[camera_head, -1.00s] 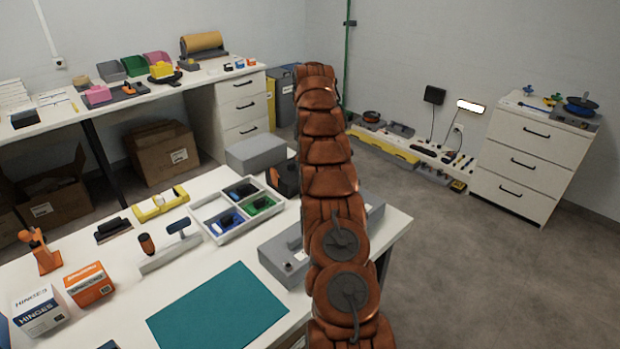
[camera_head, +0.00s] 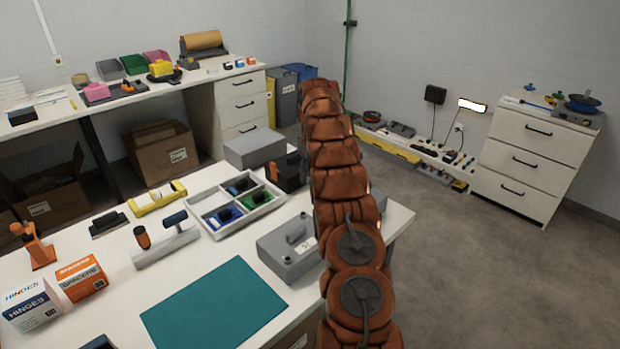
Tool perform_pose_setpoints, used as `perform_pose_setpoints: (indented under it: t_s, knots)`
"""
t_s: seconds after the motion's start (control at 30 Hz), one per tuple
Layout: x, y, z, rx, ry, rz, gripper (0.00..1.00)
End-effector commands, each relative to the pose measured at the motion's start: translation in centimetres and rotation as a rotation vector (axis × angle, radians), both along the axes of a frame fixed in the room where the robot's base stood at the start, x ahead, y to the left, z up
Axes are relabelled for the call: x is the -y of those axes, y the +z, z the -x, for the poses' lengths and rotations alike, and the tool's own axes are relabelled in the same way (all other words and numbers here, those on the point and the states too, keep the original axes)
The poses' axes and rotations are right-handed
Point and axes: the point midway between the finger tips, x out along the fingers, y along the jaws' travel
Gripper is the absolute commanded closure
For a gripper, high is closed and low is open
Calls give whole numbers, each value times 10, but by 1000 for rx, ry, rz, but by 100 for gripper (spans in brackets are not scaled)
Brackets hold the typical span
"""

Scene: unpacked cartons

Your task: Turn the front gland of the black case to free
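A dark case-like block (camera_head: 285,172) stands at the back right of the near table, partly behind my arm, with a small orange part on its left side. A black box (camera_head: 435,94) with a cable hanging from it is mounted on the far wall. I cannot tell which of the two is the task's black case, and no gland is clear on either. My brown-jacketed arm rises from the bottom right to the middle of the view. My gripper does not show.
A grey lidded box (camera_head: 290,252) sits beside my arm at the table's right. A white divided tray (camera_head: 262,208), a grey box (camera_head: 254,149) and a teal mat (camera_head: 214,306) are on the table. Open floor (camera_head: 480,270) lies to the right, before a white drawer unit (camera_head: 530,160).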

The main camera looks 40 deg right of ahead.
Motion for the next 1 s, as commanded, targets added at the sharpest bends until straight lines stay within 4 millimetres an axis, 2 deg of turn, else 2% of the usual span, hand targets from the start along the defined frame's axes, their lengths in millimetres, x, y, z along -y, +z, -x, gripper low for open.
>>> perform_pose_setpoints:
  t_s: [0.2, 0.53, 1.0]
  knots:
    - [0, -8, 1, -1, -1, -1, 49]
    - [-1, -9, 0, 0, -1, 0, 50]
    - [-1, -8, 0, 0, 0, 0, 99]
